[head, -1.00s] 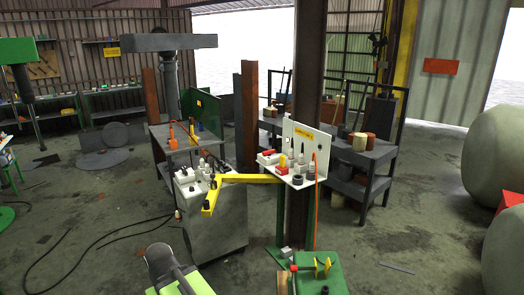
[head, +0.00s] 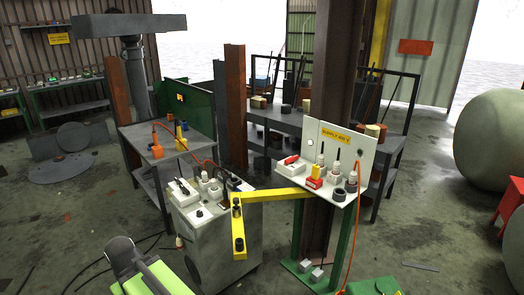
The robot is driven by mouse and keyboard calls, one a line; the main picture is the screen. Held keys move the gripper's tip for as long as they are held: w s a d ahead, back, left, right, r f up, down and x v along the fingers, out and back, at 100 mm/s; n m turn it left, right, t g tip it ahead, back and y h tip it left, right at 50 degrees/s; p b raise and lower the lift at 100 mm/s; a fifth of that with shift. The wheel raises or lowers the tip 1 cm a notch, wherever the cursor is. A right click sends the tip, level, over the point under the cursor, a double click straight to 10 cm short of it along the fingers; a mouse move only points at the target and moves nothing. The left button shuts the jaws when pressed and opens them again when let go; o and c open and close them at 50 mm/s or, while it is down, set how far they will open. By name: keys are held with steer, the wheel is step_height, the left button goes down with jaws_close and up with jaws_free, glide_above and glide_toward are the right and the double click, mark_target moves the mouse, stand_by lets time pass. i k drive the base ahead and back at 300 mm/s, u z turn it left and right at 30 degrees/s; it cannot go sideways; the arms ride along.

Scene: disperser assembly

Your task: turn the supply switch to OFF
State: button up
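A white upright panel (head: 362,150) with a yellow label (head: 335,134) that seems to begin with "SUPPLY" stands behind a small white shelf, right of centre by a rusty steel column. On the shelf's left is a white box (head: 287,169) with a red lever-like part (head: 291,160) on top. A red block with a yellow top (head: 314,181) is at the shelf's front. The views are too small to tell which of these is the supply switch, or its ON or OFF position. My gripper is not in view.
A grey cabinet (head: 223,255) with several fittings stands left of the shelf. A yellow bent bar (head: 275,195) spans between cabinet and shelf. An orange hose (head: 354,225) hangs from the shelf to the floor. Dark cables lie at lower left. Open floor (head: 425,225) is at right.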

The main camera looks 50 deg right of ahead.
mark_target(290, 159)
steer(key=z, duration=0.05)
steer(key=i, duration=1.7)
steer(key=z, duration=2.5)
steer(key=i, duration=1.5)
steer(key=u, duration=0.05)
